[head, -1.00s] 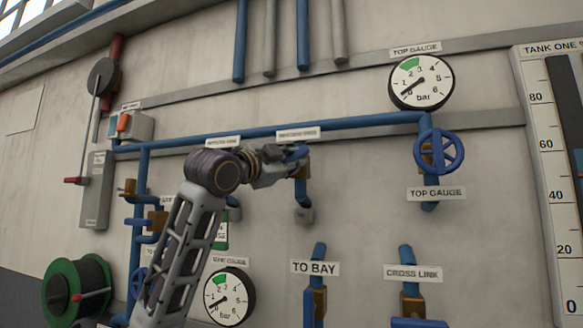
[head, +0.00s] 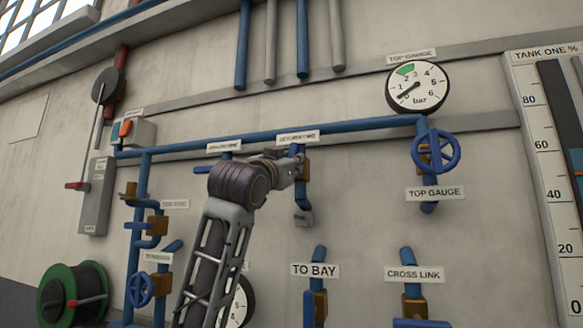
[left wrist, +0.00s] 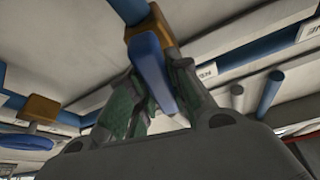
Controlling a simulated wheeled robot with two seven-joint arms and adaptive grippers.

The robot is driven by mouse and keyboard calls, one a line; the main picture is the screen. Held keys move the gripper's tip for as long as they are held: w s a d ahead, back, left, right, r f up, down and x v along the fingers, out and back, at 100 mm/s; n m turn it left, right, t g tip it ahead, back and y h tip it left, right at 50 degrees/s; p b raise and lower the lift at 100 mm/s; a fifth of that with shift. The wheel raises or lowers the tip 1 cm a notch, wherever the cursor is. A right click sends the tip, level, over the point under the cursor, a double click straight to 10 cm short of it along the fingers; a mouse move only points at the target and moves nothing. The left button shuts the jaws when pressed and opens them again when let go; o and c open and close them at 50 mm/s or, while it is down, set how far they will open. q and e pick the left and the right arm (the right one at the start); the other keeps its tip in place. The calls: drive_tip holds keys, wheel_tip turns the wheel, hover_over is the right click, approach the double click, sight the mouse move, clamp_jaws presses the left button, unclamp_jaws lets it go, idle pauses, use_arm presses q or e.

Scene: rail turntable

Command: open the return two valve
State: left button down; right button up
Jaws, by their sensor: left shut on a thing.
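The return two valve is a brass body (head: 304,168) on a short blue pipe under the small "RETURN TWO" label (head: 298,136). In the left wrist view its brass body (left wrist: 152,32) carries a flat blue lever (left wrist: 151,70). My left gripper (head: 290,168) is at this valve; in the left wrist view its fingers (left wrist: 152,95) are on either side of the lever, shut on it. There the lever runs roughly in line with the blue pipe (left wrist: 130,10). In the head view the gripper mostly hides the lever. My right gripper is not in view.
A blue header pipe (head: 350,130) runs above. The return one label (head: 224,147) is just left, its valve mostly behind my arm. The top gauge handwheel (head: 435,152) is to the right. To bay (head: 320,305) and cross link (head: 413,305) valves are below. Bare wall lies between.

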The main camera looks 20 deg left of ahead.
use_arm(q)
drive_tip(key=shift+f+n+y, duration=0.15)
drive_tip(key=shift+n+y, duration=0.25)
drive_tip(key=shift+n, duration=0.2)
drive_tip(key=c, duration=1.3)
unclamp_jaws()
drive_tip(key=shift+s, duration=0.2)
drive_tip(key=v, duration=1.1)
drive_tip(key=shift+s+f, duration=0.1)
drive_tip(key=shift+s, duration=0.15)
